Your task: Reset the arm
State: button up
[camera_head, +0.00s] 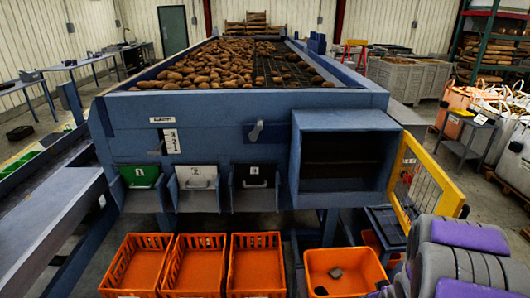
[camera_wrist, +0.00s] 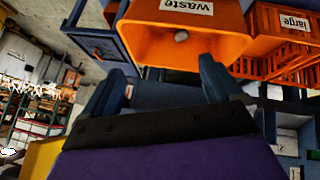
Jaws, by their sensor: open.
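My arm (camera_head: 465,255), grey with purple panels, is folded at the lower right in the head view. My gripper (camera_wrist: 162,68) shows in the wrist view with its two dark fingers spread apart and nothing between them. It points toward an orange bin labelled "waste" (camera_wrist: 225,20), apart from it as far as I can tell. That orange bin (camera_head: 345,262) also shows in the head view, left of my arm, with a couple of small lumps inside. The gripper's fingers are not clearly visible in the head view.
The blue grader (camera_head: 240,105) stands ahead, carrying many potatoes (camera_head: 225,62). Three numbered flaps sit above several orange crates (camera_head: 255,265). A yellow mesh door (camera_head: 425,180) stands open beside the dark blue box (camera_head: 345,120). A "large" crate (camera_wrist: 290,45) is near the waste bin.

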jog(key=s+a+r+m+g, duration=0.1)
jog(key=s+a+r+g, duration=0.2)
jog(key=s+a+r, duration=0.3)
jog(key=s+a+r+g+y+b, duration=0.1)
jog(key=s+a+r+g, duration=0.2)
jog(key=s, duration=1.1)
jog(key=s+a+r+m+g, duration=0.1)
jog(key=s+a+r+g, duration=0.2)
jog(key=s+a+r, duration=0.7)
jog(key=shift+s+a+m+y, duration=0.15)
jog(key=shift+a+m+y, duration=0.2)
jog(key=shift+a, duration=0.2)
